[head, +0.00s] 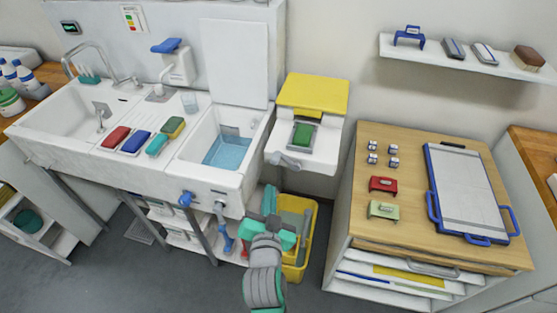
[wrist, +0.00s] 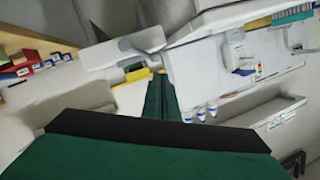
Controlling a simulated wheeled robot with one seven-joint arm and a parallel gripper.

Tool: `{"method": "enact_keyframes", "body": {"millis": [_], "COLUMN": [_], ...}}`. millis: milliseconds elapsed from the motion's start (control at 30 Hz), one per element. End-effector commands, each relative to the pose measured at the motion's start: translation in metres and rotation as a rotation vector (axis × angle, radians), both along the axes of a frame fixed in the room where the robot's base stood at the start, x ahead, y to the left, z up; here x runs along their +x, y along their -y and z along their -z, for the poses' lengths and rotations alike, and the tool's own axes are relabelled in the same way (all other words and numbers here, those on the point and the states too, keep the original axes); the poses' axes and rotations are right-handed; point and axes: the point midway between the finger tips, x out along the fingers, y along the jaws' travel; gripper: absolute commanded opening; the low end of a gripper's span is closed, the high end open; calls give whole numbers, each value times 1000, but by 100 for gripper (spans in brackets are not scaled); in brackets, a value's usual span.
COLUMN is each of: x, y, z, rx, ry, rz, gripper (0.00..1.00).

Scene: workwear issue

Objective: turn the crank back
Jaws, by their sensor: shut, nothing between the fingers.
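A metal crank arm (head: 220,212) with a blue grip (head: 228,243) hangs from the front of the sink unit, pointing down. A grey lever (head: 284,160) sits on the front of the white station with the yellow lid; a grey handle (wrist: 125,45) on a white unit in the wrist view looks like the same part. My gripper (head: 270,197) is to the right of the blue grip and below the grey lever, apart from both in the picture. Its green fingers (wrist: 161,97) are together and hold nothing. The blue-grip crank is not clear in the wrist view.
A yellow bin (head: 312,215) stands right behind my gripper. A blue knob (head: 185,199) is left of the crank. The wooden-topped cabinet (head: 410,235) stands to the right, with a clipboard (head: 468,190) on it. The grey floor (head: 150,285) in front is clear.

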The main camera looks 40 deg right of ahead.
Motion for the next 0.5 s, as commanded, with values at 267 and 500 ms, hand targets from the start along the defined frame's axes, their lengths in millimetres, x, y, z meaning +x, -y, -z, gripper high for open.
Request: {"method": "enact_keyframes", "body": {"millis": [267,500], "x": [7,18], "y": [41,56], "z": [-40,-41], "rx": [87,99], "ry": [74,81], "rz": [126,141], "gripper": [0,0]}}
